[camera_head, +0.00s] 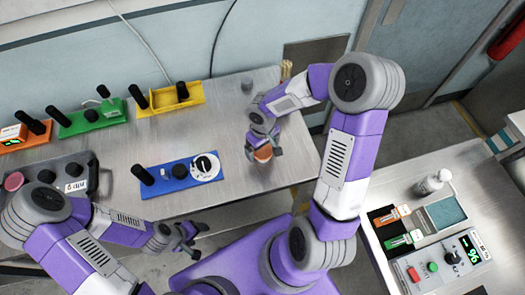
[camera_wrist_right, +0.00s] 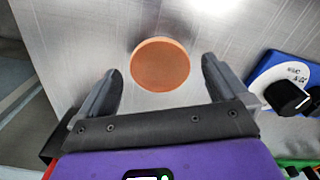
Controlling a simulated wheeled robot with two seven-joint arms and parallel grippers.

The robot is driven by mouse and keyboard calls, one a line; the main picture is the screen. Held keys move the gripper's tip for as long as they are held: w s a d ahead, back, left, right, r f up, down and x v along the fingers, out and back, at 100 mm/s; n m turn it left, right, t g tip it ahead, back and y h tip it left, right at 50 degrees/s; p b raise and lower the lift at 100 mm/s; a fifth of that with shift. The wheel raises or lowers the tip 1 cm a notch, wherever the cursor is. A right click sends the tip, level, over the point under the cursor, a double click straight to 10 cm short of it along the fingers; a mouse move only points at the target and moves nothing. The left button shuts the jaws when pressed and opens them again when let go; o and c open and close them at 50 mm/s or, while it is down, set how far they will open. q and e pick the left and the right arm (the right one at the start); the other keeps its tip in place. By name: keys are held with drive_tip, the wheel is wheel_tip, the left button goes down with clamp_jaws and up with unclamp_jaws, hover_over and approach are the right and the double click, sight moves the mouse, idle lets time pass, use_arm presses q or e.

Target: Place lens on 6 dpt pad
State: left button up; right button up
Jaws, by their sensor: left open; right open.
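An orange round disc, which looks like the lens (camera_wrist_right: 160,64), lies over the bare metal table in the right wrist view. My right gripper (camera_wrist_right: 160,85) is open, with one finger on each side of the disc and a gap to both. In the head view the disc (camera_head: 263,154) shows between the fingers of my right gripper (camera_head: 264,150). My left gripper (camera_head: 198,240) is open and empty in front of the table's front edge. I cannot pick out a 6 dpt pad with certainty; a small white label (camera_head: 76,186) on the grey device at the left is too small to read surely.
A blue module (camera_head: 180,180) with a white dial stands left of my right gripper. Green (camera_head: 85,128), yellow (camera_head: 160,108) and orange (camera_head: 12,149) modules line the back left. A second table (camera_head: 475,185) at right holds a bottle (camera_head: 430,184) and a display box (camera_head: 445,262).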

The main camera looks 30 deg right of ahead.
drive_tip(key=shift+f, duration=0.1)
drive_tip(key=shift+c, duration=0.2)
drive_tip(key=c, duration=1.1)
